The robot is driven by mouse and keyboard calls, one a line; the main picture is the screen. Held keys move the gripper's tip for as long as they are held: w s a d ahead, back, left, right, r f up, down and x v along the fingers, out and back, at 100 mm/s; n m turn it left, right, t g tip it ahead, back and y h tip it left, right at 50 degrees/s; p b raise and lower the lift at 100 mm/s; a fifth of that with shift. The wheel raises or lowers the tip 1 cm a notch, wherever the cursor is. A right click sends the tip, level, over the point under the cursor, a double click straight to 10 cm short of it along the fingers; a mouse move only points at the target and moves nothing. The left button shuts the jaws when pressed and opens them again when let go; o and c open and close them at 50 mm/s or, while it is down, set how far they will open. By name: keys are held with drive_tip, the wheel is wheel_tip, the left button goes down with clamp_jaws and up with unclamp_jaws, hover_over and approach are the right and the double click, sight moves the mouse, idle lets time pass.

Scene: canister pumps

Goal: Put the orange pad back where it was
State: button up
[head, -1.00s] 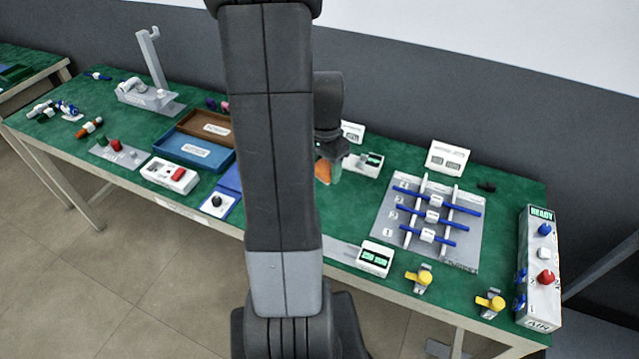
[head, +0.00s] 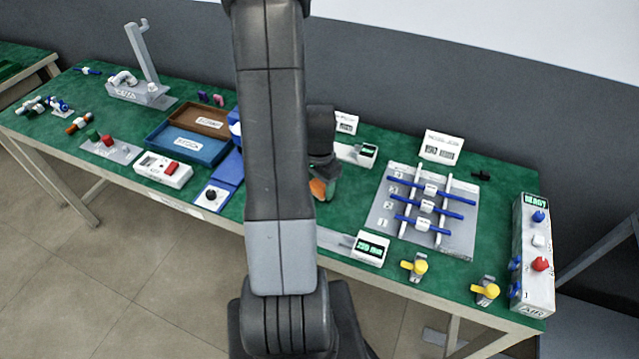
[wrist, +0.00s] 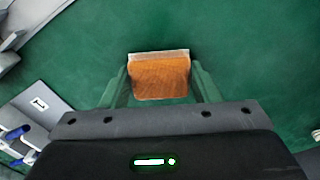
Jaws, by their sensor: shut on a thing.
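The orange pad (wrist: 159,77) is between the two fingers of my gripper (wrist: 160,85) in the wrist view, with a pale strip along its far edge. The fingers touch it on both sides, and the gripper is shut on it. In the head view the orange pad (head: 318,188) shows as a small patch beside my arm, at my gripper (head: 324,184), over the green table top. My arm hides part of the gripper and of the table behind it. I cannot tell how high the pad is above the table.
A grey board with blue rods (head: 425,210) lies to the right of my gripper. A white display box (head: 370,248) stands in front and another (head: 357,153) behind. Blue (head: 188,146) and brown (head: 203,121) trays lie to the left.

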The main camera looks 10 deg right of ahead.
sight(320, 185)
drive_tip(key=shift+f, duration=0.2)
drive_tip(key=o, duration=0.9)
drive_tip(key=shift+r, duration=0.1)
wheel_tip(320, 185, up, 12)
drive_tip(key=shift+r, duration=0.15)
wheel_tip(320, 185, down, 12)
drive_tip(key=shift+f, duration=0.1)
drive_tip(key=shift+r, duration=1)
